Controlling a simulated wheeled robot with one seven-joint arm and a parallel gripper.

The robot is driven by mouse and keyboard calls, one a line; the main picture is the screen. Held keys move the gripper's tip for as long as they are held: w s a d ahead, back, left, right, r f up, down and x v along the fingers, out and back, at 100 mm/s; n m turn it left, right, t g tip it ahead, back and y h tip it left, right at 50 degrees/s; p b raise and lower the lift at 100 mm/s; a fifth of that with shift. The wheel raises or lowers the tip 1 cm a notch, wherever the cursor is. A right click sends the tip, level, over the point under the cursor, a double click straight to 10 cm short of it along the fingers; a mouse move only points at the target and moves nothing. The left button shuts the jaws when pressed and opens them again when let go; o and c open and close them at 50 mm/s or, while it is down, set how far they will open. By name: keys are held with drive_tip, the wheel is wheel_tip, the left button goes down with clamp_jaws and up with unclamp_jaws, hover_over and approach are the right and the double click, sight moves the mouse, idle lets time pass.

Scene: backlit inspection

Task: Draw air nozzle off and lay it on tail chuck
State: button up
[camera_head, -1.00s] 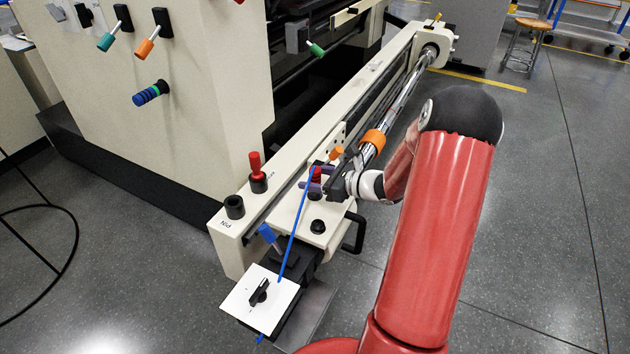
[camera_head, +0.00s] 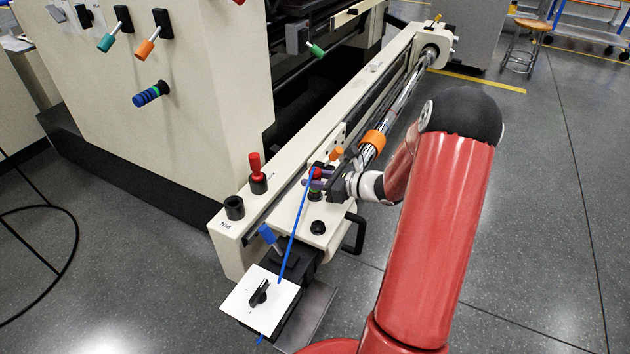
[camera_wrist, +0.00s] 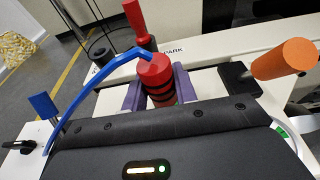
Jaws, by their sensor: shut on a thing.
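The air nozzle (camera_wrist: 155,75) is a red cylinder with dark rings and a blue hose on its top. It also shows small in the head view (camera_head: 316,172), over the cream block at the near end of the beam. My gripper (camera_wrist: 158,92) has a purple finger on each side of the nozzle and is shut on it. It also shows in the head view (camera_head: 318,181). The nozzle's lower end is hidden in the wrist view, and I cannot tell whether it touches what is below. A chrome shaft (camera_head: 403,97) with an orange collar runs behind; I cannot tell which part is the tail chuck.
The blue hose (camera_head: 293,230) runs to the white switch plate (camera_head: 240,297). An orange lever (camera_wrist: 285,58) stands right of my gripper. A red-knobbed pin (camera_head: 256,165) and an empty black socket (camera_head: 234,207) are on the beam. A blue lever (camera_head: 268,235) is near the hose.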

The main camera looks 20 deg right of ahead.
sight(315, 170)
drive_tip(key=shift+c, duration=1.4)
drive_tip(key=shift+r, duration=0.25)
drive_tip(key=shift+r+p, duration=1.35)
drive_tip(key=shift+r, duration=0.9)
